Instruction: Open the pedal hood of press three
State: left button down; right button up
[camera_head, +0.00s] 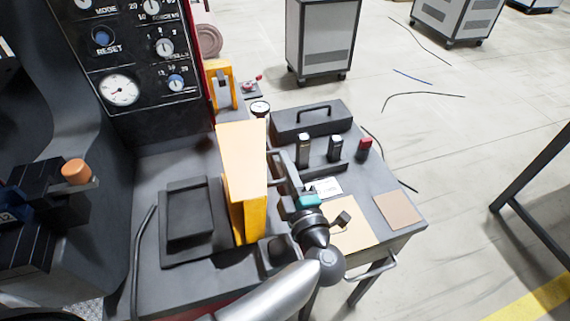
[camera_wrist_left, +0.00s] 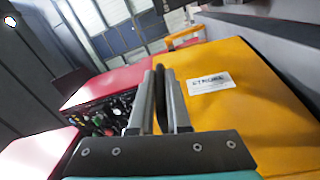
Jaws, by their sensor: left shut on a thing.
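The yellow hood (camera_head: 242,165) stands as a tall box shape on the grey table in the middle of the head view. Its broad yellow face with a white label fills the right of the left wrist view (camera_wrist_left: 265,110). My left gripper (camera_head: 280,160) is at the right side of the hood, its arm coming from below. In the wrist view its fingers (camera_wrist_left: 161,85) are closed on a thin dark part beside the yellow face, seemingly the hood's handle. The fingers hide most of that part. My right gripper is in neither view.
A black panel with gauges (camera_head: 120,90) rises at the back left. A flat black pad (camera_head: 188,222) lies left of the hood. A dark box with a handle (camera_head: 312,119), a red-topped button (camera_head: 364,147) and a tan plate (camera_head: 398,210) are to the right.

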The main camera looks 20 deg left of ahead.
aim_at(258, 163)
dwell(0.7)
pick_arm(q)
jog(key=s+a+r+n+p, duration=0.1)
jog(key=a+r+n+p, duration=0.1)
jog(key=s+a+r+n+p, duration=0.1)
jog(key=a+p, duration=0.1)
jog(key=shift+s+r, duration=0.3)
jog(key=shift+s+a+r, duration=0.1)
jog(key=shift+s+a, duration=0.1)
jog(key=shift+a, duration=0.1)
jog(key=c, duration=0.9)
grip_release()
